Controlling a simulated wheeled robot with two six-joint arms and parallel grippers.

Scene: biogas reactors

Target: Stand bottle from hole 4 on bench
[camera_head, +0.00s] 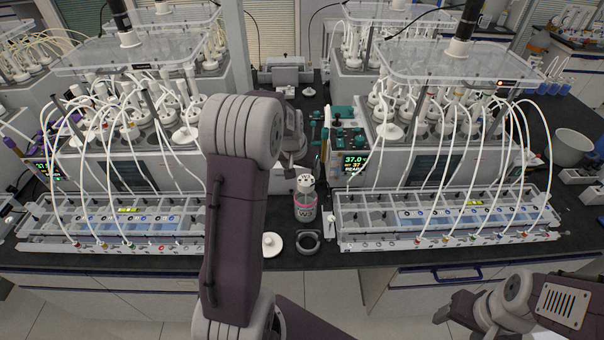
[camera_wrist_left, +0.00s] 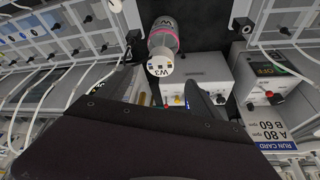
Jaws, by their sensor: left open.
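A clear bottle (camera_head: 305,207) with a pink band, a "W3" label and a white cap stands upright on the black bench (camera_head: 322,262), in the gap between the two front reactor units. The same bottle (camera_wrist_left: 163,36) shows at the top of the left wrist view, its cap towards the camera. My left gripper (camera_head: 297,163) is open, just behind the bottle and close to its cap, and holds nothing. The arm hides part of the left unit. My right gripper (camera_head: 455,312) is at the lower right, in front of the bench; its jaw gap is unclear.
A dark ring (camera_head: 308,242) and a white disc (camera_head: 271,244) lie in front of the bottle. Tube-covered reactor units with long trays (camera_head: 450,238) flank the gap. A control box (camera_head: 350,150) with a lit display stands at its right.

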